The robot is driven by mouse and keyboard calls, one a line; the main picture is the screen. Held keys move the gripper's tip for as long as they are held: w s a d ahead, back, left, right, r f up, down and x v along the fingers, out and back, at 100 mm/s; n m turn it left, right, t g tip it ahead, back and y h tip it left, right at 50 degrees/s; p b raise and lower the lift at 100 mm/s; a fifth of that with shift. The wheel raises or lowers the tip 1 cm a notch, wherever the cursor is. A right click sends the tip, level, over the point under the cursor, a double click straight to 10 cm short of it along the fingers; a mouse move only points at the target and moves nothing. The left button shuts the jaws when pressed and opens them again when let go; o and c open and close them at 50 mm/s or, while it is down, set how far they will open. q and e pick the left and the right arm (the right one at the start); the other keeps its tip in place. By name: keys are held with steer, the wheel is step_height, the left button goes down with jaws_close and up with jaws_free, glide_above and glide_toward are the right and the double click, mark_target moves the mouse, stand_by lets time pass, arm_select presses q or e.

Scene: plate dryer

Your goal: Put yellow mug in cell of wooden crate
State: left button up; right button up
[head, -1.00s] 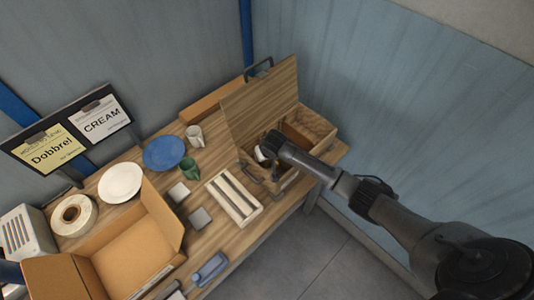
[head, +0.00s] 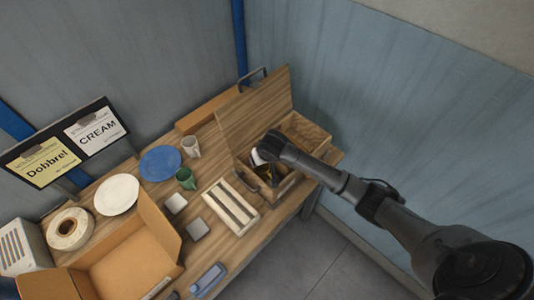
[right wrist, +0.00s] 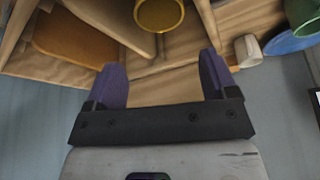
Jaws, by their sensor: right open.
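The yellow mug (right wrist: 160,14) shows at the top edge of the right wrist view, partly cut off, its round rim facing the camera. It is beside the wooden dividers of the crate; I cannot tell whether it is inside a cell. The wooden crate (head: 309,133) stands at the right end of the table with its lid raised. My right gripper (right wrist: 160,62) is open, with nothing between its purple fingers, and the mug lies beyond the fingertips. In the head view the right arm reaches over the crate and hides part of its inside.
A green mug (head: 185,178), a white mug (head: 191,147), a blue plate (head: 160,163) and a white plate (head: 116,195) stand left of the crate. A slatted rack (head: 231,207) lies before it. An open cardboard box (head: 125,258) fills the front left.

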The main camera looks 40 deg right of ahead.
steer(key=d+v, duration=0.1)
steer(key=v, duration=0.4)
steer(key=s+a+f+n+y, duration=0.2)
steer(key=s+a+f+n, duration=0.35)
steer(key=s+a, duration=0.7)
steer(key=s, duration=1.8)
steer(key=shift+s+a+r+g, duration=0.3)
steer(key=shift+s+a+r, duration=0.05)
steer(key=shift+s+r, duration=0.05)
